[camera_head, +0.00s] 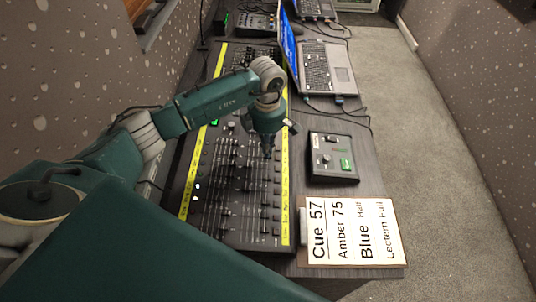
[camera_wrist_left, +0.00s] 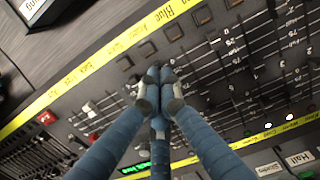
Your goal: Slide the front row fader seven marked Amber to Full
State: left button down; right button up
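The lighting console (camera_head: 232,190) is a long black desk with rows of faders and yellow label strips along both long edges. In the left wrist view a yellow strip (camera_wrist_left: 80,72) crosses the upper left; "Blue" is readable on it, and the words beside it are small and blurred. My left gripper (camera_head: 267,154) points down at the console's right-hand fader row. In the left wrist view its fingertips (camera_wrist_left: 160,84) are drawn together over the faders, just below the strip and the square buttons. They hide what is under them, so I cannot tell whether a fader cap is between them. My right gripper is out of view.
A cue card (camera_head: 352,232) lies at the near right, reading "Cue 57, Amber 75, Blue Half, Lectern Full". A small black control box (camera_head: 332,157) and an open laptop (camera_head: 326,66) stand right of the console. Grey floor (camera_head: 410,130) is clear beyond the table's right edge.

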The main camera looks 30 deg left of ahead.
pick_arm(q)
jog(key=shift+f, duration=0.2)
dwell(0.3)
jog(key=shift+s+a, duration=0.4)
jog(key=shift+a, duration=0.4)
jog(key=shift+s+a+r, duration=0.1)
jog(key=shift+s+a, duration=0.25)
jog(key=shift+a, duration=0.35)
jog(key=shift+s+a+r, duration=0.1)
jog(key=shift+s+a, duration=0.2)
jog(key=shift+a, duration=0.35)
jog(key=shift+s+a, duration=0.35)
jog(key=shift+a, duration=0.35)
jog(key=c, duration=2.1)
grip_release()
